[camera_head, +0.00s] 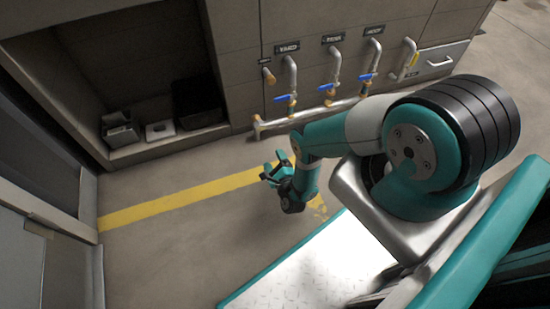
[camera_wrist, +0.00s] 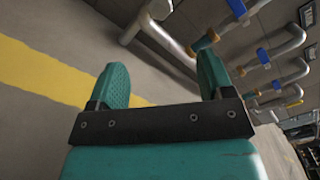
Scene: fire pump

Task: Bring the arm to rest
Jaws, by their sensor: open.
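My arm reaches out from the right in the head view, bent downward at its far end. My gripper (camera_head: 272,170) hangs above the floor near the yellow line, short of the pipework. In the wrist view, the two teal fingers of my gripper (camera_wrist: 162,82) stand wide apart with nothing between them. The gripper is open and touches nothing that I can see.
A grey cabinet wall carries several pipes with blue-handled valves (camera_head: 327,89) and a low horizontal pipe (camera_head: 300,117). A recess (camera_head: 160,150) at left holds dark bins (camera_head: 196,100). A yellow floor line (camera_head: 180,199) crosses clear concrete floor (camera_head: 180,250).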

